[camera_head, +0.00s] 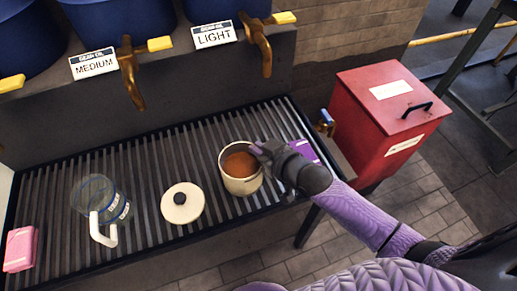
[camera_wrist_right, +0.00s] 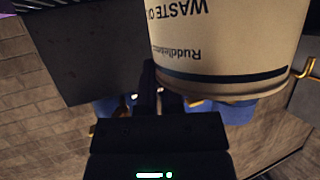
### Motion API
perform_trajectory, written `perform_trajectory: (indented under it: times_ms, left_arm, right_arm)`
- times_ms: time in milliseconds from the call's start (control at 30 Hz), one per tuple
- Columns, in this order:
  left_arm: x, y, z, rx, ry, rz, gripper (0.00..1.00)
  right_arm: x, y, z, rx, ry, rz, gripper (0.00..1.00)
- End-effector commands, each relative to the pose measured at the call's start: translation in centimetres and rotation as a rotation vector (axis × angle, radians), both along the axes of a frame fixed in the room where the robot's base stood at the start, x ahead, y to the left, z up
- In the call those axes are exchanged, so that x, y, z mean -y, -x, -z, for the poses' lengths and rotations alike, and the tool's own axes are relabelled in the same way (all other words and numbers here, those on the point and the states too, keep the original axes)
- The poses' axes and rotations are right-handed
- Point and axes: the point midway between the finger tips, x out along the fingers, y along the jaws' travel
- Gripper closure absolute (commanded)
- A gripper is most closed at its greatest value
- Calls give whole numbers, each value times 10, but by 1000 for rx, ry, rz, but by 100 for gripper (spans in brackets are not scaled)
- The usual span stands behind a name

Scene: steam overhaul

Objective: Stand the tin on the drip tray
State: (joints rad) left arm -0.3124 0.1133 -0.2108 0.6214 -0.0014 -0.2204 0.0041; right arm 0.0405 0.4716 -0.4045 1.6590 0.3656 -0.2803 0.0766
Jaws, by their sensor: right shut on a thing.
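The cream tin (camera_head: 241,186), open at the top with brown liquid inside, is upright over the right part of the slatted drip tray (camera_head: 150,150). I cannot tell whether its base touches the slats. My right gripper (camera_head: 258,150) is shut on the tin's right side near the rim. In the right wrist view the tin (camera_wrist_right: 230,45) fills the upper right, with "WASTE O" lettering and a dark band, beside the gripper (camera_wrist_right: 165,100). My left gripper is not in view.
A clear jug (camera_head: 95,195) and a pink block (camera_head: 21,249) are further left. Brass taps (camera_head: 130,75) overhang the back.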

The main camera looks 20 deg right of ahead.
Motion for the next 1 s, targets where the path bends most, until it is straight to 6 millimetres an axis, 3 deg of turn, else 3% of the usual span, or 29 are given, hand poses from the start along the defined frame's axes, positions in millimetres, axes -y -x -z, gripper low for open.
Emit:
perform_trajectory:
  times_ms: [100,133,300,633,1000]
  left_arm:
    - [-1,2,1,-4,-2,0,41]
    - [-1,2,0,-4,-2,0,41]
    - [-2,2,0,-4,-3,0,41]
    - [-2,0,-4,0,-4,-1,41]
    - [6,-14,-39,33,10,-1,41]
  right_arm:
    - [0,0,0,2,-2,0,100]
    - [0,0,1,0,0,0,86]
    - [0,0,0,0,0,0,55]
    - [2,4,-4,-1,0,0,55]
    - [30,73,-38,-3,1,0,55]
